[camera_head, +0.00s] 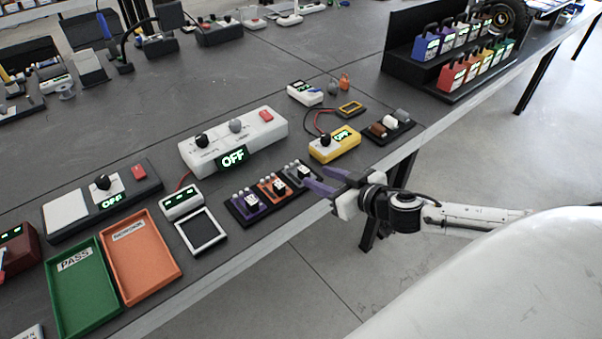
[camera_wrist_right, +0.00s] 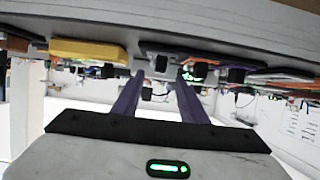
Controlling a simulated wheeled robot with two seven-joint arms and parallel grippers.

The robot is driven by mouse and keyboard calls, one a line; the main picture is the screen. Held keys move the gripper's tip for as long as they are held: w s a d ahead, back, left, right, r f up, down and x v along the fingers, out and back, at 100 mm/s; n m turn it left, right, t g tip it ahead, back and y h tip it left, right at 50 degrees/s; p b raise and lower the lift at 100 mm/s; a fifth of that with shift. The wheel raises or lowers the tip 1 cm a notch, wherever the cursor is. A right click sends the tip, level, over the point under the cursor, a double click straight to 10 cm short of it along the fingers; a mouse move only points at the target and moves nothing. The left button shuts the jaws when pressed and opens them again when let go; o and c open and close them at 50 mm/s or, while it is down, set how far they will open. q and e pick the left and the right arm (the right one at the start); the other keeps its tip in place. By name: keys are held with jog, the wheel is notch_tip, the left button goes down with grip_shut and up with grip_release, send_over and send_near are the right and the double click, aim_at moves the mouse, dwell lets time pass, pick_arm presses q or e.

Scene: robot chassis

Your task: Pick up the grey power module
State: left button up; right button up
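The grey power module (camera_head: 299,174) sits at the right end of a black tray (camera_head: 238,217), beside an orange module (camera_head: 272,188) and a purple module (camera_head: 246,205). My right gripper (camera_head: 324,179) has purple fingers that point left toward the grey module. In the head view the fingers are spread, with the module just past their tips. The right wrist view also shows the two fingers (camera_wrist_right: 160,76) apart with nothing held between them. In that view the module cannot be told clearly from the dark shapes beyond the tips. My left gripper is not in view.
Behind the tray are a yellow device (camera_head: 334,145) and a white box (camera_head: 236,143) marked OFF. A tray of small cylinders (camera_head: 404,128) lies to the right. Green (camera_head: 84,291) and orange (camera_head: 142,258) bins lie left. The table's front edge runs just below the module tray.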

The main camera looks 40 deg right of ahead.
aim_at(308, 173)
jog(key=shift+p+x, duration=0.4)
jog(key=shift+x, duration=2.8)
grip_shut()
